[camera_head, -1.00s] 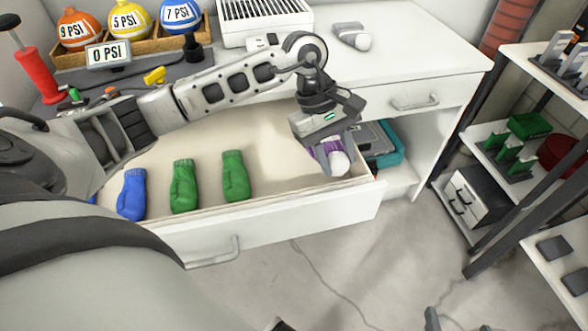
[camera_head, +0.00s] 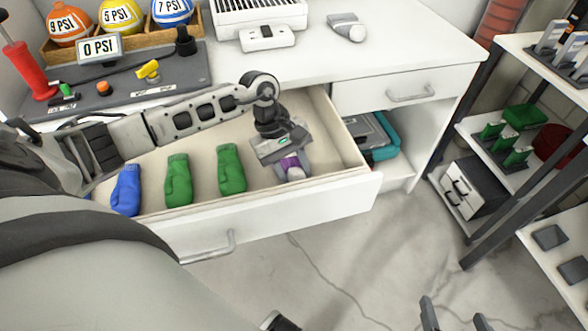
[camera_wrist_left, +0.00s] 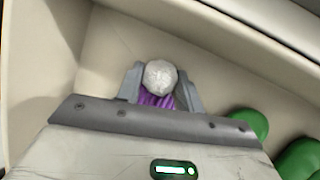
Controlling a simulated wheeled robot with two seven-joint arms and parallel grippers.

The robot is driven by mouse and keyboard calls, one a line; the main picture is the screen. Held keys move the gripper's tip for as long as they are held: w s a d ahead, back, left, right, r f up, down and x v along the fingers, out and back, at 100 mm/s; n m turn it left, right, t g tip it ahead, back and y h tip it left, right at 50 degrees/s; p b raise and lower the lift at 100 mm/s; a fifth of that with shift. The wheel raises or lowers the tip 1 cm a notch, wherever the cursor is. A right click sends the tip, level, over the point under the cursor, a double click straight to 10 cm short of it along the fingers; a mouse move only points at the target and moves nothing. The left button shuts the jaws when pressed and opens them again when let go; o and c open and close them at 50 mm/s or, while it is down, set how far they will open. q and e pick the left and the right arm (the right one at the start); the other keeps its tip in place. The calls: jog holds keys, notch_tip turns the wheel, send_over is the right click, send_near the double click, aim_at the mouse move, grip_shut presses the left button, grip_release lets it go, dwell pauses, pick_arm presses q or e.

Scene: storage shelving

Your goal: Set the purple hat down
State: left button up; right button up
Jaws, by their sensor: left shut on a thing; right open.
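The purple hat (camera_head: 292,162) has a white pom-pom and sits between the fingers of my left gripper (camera_head: 293,172). In the left wrist view the hat (camera_wrist_left: 156,99) shows its pom-pom between the two grey fingers of the gripper (camera_wrist_left: 159,84), which is shut on it. The hat is inside the open drawer (camera_head: 290,203), right of the gloves; I cannot tell whether it touches the drawer floor. My right gripper (camera_head: 452,318) is open and empty at the bottom edge of the head view, over the floor.
A blue glove (camera_head: 127,190) and two green gloves (camera_head: 177,180) (camera_head: 231,170) lie in the drawer left of the hat. A grey and white item (camera_head: 347,27) lies on the desk top. A teal case (camera_head: 383,142) is under the desk. Shelving (camera_head: 520,60) stands at right.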

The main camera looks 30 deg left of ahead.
pick_arm(q)
jog(key=o, duration=1)
jog(key=shift+a+r, duration=0.1)
jog(key=shift+r, duration=0.15)
jog(key=v, duration=1.1)
jog(key=shift+r+p, duration=0.25)
jog(key=shift+p, duration=0.05)
pick_arm(e)
jog(key=shift+s+d+r, duration=0.1)
jog(key=shift+d+r, duration=0.15)
jog(key=shift+r, duration=0.35)
pick_arm(q)
jog(key=shift+a, duration=0.1)
pick_arm(e)
jog(key=shift+f, duration=0.1)
